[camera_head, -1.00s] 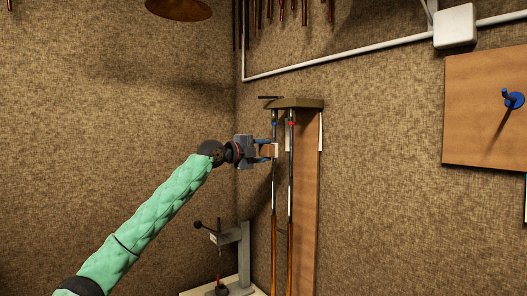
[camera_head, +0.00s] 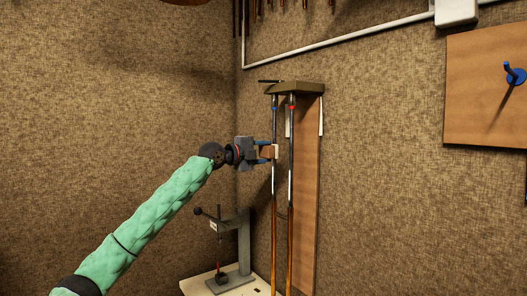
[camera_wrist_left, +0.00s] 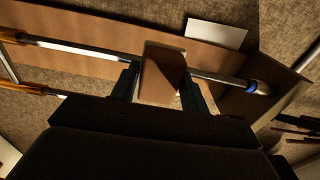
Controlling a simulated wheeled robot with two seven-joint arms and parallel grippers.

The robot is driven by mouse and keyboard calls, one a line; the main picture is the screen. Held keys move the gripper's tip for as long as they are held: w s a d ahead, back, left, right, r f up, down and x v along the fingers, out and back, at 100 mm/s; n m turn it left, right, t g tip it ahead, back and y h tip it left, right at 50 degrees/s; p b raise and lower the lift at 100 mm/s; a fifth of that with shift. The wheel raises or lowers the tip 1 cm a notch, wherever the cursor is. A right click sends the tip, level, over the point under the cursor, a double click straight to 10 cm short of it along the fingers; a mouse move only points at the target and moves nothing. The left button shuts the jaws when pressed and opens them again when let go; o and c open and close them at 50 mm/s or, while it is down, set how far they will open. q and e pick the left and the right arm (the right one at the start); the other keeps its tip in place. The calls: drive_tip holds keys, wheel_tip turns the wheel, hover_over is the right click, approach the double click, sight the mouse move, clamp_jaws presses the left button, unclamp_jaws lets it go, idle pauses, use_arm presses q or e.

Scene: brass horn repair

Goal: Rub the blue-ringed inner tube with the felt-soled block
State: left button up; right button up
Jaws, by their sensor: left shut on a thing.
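My left gripper (camera_head: 265,152) is shut on a brown block (camera_head: 265,151) with a pale sole at its right end. The sole overlaps the blue-ringed inner tube (camera_head: 274,128), below its blue ring; I cannot tell whether they touch. In the left wrist view the block (camera_wrist_left: 161,75) is between the fingers, and the tube (camera_wrist_left: 222,78) passes behind it, with the blue ring (camera_wrist_left: 252,87) to the right. The red-ringed tube (camera_head: 291,140) hangs parallel, just right of it. My right gripper is not in view.
Both tubes hang from a bracket (camera_head: 295,88) in front of a wooden board (camera_head: 306,190). A grey press (camera_head: 243,250) stands on a pale bench (camera_head: 196,287) below my gripper. A panel with a blue peg (camera_head: 515,75) is at the right.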

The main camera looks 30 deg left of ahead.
use_arm(q)
wheel_tip(320, 180, down, 4)
drive_tip(key=shift+r+b, duration=0.15)
drive_tip(key=shift+b, duration=0.8)
drive_tip(key=b+v, duration=0.3)
drive_tip(key=v, duration=0.3)
drive_tip(key=shift+b, duration=0.35)
